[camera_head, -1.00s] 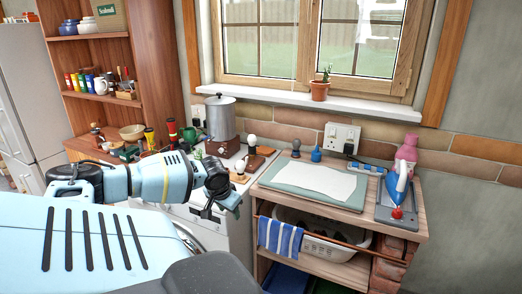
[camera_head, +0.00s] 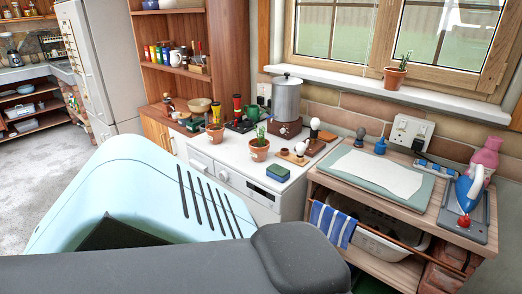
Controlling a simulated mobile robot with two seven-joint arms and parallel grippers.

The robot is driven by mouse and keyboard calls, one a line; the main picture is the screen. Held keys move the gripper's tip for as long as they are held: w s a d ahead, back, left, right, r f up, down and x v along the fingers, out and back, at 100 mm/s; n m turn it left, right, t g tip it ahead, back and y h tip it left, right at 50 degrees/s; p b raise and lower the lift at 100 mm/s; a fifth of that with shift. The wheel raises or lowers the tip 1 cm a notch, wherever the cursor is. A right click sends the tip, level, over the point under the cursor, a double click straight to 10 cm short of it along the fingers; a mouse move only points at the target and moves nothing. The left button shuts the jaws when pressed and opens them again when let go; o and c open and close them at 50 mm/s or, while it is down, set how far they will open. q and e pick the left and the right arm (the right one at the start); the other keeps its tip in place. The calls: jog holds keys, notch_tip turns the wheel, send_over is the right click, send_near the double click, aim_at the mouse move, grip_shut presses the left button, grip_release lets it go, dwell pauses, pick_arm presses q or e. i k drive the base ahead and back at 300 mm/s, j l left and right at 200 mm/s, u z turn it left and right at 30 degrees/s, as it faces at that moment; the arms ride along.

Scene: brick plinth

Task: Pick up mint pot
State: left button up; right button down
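Three terracotta pots with plants are in the head view, and I cannot tell for sure which one is the mint pot. One pot (camera_head: 259,153) with a green plant stands near the front edge of the white counter. A second pot (camera_head: 215,134) with a small plant stands to its left, farther back. A third pot (camera_head: 393,79) with a cactus-like plant stands on the windowsill. All three are upright. Neither of my grippers is in view.
Beside the front pot are a green-and-blue sponge (camera_head: 278,173) and a wooden holder with bulbs. A metal pot (camera_head: 287,96) stands behind. To the right, a wooden bench holds a pale board (camera_head: 344,167) and a blue iron (camera_head: 470,187). Open floor (camera_head: 40,145) lies left.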

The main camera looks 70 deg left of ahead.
aim_at(259, 142)
jog(key=u, duration=2.1)
jog(key=i+u, duration=0.2)
jog(key=u, duration=0.15)
jog(key=i+l, duration=0.2)
jog(key=i, duration=0.2)
jog(key=i+l, duration=0.2)
jog(key=i, duration=0.2)
jog(key=i+l, duration=0.2)
jog(key=i, duration=0.2)
jog(key=k+j+z, duration=0.15)
jog(key=z, duration=0.15)
jog(key=k+j+z, duration=0.15)
jog(key=z, duration=0.2)
jog(key=j, duration=0.1)
